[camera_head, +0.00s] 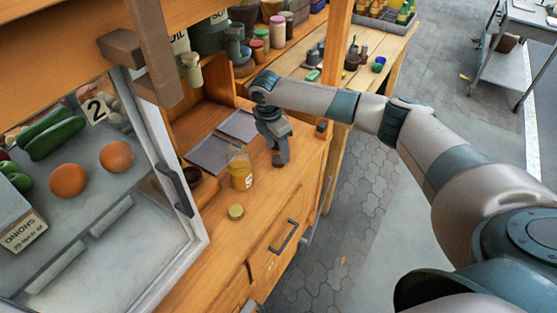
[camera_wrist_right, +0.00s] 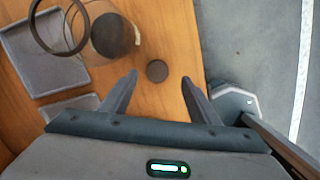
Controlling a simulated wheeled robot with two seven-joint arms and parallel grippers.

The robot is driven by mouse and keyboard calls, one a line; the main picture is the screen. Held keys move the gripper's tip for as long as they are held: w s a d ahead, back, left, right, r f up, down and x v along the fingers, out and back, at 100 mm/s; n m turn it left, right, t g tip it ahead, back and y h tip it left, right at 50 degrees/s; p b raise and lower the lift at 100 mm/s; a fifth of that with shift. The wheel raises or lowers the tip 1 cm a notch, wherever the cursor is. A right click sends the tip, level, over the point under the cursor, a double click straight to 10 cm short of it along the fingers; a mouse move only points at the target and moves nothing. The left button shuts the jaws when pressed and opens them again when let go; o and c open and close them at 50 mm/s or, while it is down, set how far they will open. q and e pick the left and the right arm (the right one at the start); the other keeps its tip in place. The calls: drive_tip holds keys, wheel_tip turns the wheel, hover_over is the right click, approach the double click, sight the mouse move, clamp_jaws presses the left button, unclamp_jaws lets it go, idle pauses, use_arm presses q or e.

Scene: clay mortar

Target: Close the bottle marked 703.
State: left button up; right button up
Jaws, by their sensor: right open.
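A clear bottle (camera_head: 241,178) with yellow contents stands upright and open on the wooden counter. I cannot read a number on it. A round yellowish lid (camera_head: 236,212) lies flat on the counter in front of the bottle, apart from it. My right gripper (camera_head: 281,160) is open and empty, pointing down to the right of the bottle. In the right wrist view, a dark round disc, apparently the lid (camera_wrist_right: 157,70), shows beyond and between the open fingertips (camera_wrist_right: 160,75). The bottle (camera_wrist_right: 112,36) shows at upper left there, outside the fingers. My left gripper is out of view.
A glass display case (camera_head: 150,180) with vegetables stands at left. Jars (camera_head: 262,38) line the back shelf. The counter's front edge drops to a drawer (camera_head: 277,245).

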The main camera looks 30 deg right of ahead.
sight(278, 159)
drive_tip(key=shift+f, duration=0.3)
drive_tip(key=f, duration=0.1)
drive_tip(key=f+p, duration=0.1)
drive_tip(key=f, duration=0.1)
drive_tip(key=shift+w+d+p, duration=0.2)
drive_tip(key=shift+w+p, duration=0.05)
drive_tip(key=shift+p, duration=0.15)
drive_tip(key=shift+d+f, duration=0.1)
drive_tip(key=shift+f, duration=0.45)
drive_tip(key=c, duration=1.1)
